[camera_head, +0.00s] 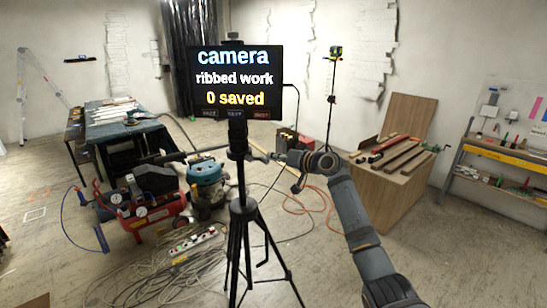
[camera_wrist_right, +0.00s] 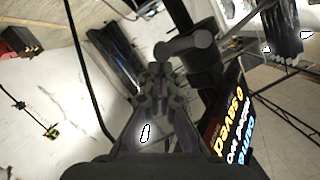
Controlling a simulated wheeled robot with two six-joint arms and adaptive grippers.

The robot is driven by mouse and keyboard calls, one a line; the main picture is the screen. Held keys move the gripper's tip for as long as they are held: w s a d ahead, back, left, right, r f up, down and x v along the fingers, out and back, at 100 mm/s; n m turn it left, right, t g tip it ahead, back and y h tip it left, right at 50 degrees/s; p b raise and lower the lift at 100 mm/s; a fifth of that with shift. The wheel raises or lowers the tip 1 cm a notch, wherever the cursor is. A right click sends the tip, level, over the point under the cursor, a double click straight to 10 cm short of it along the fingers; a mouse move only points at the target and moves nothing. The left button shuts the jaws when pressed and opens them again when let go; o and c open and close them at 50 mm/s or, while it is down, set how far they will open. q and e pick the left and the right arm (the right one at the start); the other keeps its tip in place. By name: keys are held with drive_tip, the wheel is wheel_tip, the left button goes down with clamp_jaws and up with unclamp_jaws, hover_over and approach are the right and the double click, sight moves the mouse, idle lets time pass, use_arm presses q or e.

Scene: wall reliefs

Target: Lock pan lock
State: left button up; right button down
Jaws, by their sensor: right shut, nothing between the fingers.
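A black tripod (camera_head: 240,212) stands in the middle of the head view and carries a lit screen (camera_head: 235,80) reading "camera ribbed work 0 saved". Its dark head (camera_head: 238,150) sits below the screen, with a long handle reaching left. My right gripper (camera_head: 268,156) comes in from the right, just beside the head. In the right wrist view, the gripper (camera_wrist_right: 155,72) is shut and empty, close to a dark rounded knob (camera_wrist_right: 196,42) on the tripod head. I cannot tell whether they touch. Which part is the pan lock, and its setting, is unclear. My left gripper is out of view.
A red compressor (camera_head: 150,212) and a blue vacuum (camera_head: 207,180) stand behind left, with hoses and cables on the floor. A wooden crate (camera_head: 395,195) with tools stands right. A covered table (camera_head: 120,128) is at the back left. Floor at the front right is clear.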

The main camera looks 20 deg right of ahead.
wheel_tip(320, 180, down, 6)
drive_tip(key=a+m+t+y+b, duration=0.1)
drive_tip(key=m+b, duration=0.3)
drive_tip(key=m, duration=0.5)
drive_tip(key=shift+s+a+m+y+b, duration=0.3)
drive_tip(key=shift+s+a+m+y, duration=0.1)
drive_tip(key=shift+a+y, duration=0.35)
drive_tip(key=shift+d+r, duration=0.1)
drive_tip(key=shift+r, duration=0.05)
